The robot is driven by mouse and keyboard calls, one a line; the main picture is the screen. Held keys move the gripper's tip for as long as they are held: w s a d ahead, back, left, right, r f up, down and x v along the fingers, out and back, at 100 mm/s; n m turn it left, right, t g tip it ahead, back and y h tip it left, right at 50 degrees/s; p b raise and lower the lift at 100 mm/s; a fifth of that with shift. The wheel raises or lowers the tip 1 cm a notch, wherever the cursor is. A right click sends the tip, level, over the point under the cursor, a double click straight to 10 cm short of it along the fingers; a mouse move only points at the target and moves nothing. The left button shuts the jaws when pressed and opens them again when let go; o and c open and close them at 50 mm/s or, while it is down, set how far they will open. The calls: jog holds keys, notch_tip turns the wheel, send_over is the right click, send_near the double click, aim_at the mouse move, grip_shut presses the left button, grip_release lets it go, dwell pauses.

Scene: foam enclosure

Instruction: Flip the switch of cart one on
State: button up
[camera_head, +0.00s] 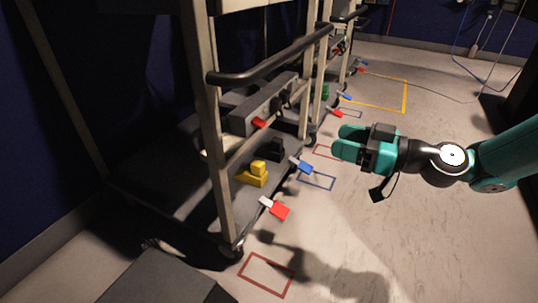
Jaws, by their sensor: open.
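The nearest cart (223,175) stands left of centre, with pale posts and a black handle bar across its front. On it is a long grey box (262,105) with a small red part (259,123) at its lower front edge; I cannot tell whether this is the switch or how it is set. A yellow block-like part (256,173) and a black one (272,150) sit on the lower shelf. My gripper (345,142) is open and empty, with teal fingers pointing left. It is to the right of the cart, apart from it. No cart number is readable.
A red-and-white tab (274,207) and a blue-and-white tab (301,165) stick out from the lower shelf. More carts (346,45) stand behind. Coloured outlines (267,274) mark the floor. A dark box (165,281) is at the lower left. The floor at right is mostly open.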

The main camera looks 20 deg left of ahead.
jog(key=f, duration=0.2)
jog(key=b, duration=0.4)
send_near(264, 124)
jog(key=a, duration=0.7)
jog(key=shift+w+a+f, duration=0.25)
jog(key=shift+a, duration=0.05)
jog(key=shift+a+r, duration=0.15)
jog(key=shift+a, duration=0.5)
jog(key=c, duration=0.9)
